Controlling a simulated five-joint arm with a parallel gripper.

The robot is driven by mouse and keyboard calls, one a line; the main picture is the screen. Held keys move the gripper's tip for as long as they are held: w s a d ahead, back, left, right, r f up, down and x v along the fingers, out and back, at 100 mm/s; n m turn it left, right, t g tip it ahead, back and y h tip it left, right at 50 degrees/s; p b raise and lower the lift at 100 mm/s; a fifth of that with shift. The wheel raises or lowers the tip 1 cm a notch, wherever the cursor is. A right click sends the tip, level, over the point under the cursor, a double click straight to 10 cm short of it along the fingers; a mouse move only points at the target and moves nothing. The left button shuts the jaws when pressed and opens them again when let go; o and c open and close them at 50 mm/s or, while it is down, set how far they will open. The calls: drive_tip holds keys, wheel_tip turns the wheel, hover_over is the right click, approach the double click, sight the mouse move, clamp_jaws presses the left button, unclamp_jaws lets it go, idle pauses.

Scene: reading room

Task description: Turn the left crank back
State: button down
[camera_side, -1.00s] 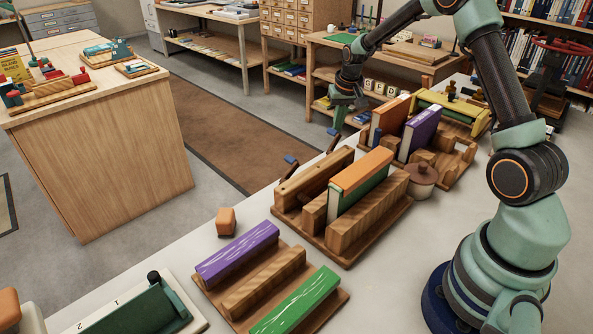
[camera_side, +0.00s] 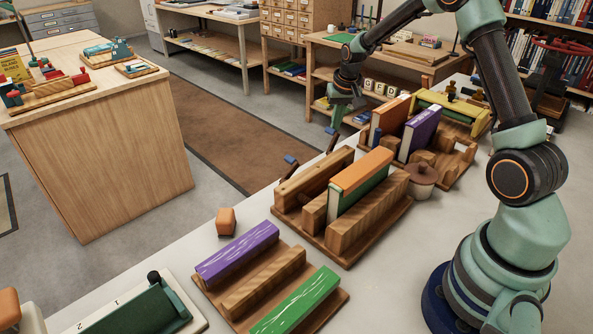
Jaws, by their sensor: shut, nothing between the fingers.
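The wooden book press (camera_side: 374,228) in the middle of the bench holds an orange-topped book with a green side (camera_side: 360,180). Two dark cranks with blue knobs stand at its far side: the left crank (camera_side: 290,159) and the right crank (camera_side: 332,131). My gripper (camera_side: 337,117) points down, shut and empty, just above and beyond the right crank's knob in the picture. It is clear of the left crank. Whether it touches the right crank cannot be told from here.
A second press behind holds orange and purple books (camera_side: 421,132). A lidded brown pot (camera_side: 422,180) stands right of the middle press. A rack with purple and green bars (camera_side: 265,283) and an orange block (camera_side: 226,221) are in front. The bench's left edge runs close by.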

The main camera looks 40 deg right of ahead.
drive_tip(key=shift+n+g+y, duration=0.3)
drive_tip(key=shift+n+g, duration=0.1)
drive_tip(key=shift+n, duration=0.1)
drive_tip(key=a, duration=0.1)
drive_tip(key=a+f, duration=0.1)
drive_tip(key=a, duration=0.1)
drive_tip(key=a+f, duration=0.1)
drive_tip(key=a, duration=0.1)
drive_tip(key=shift+s+f, duration=0.2)
drive_tip(key=shift+a, duration=0.55)
drive_tip(key=shift+w+d+r, duration=0.1)
drive_tip(key=shift+d+r, duration=0.05)
drive_tip(key=shift+d, duration=0.8)
wheel_tip(320, 180, up, 10)
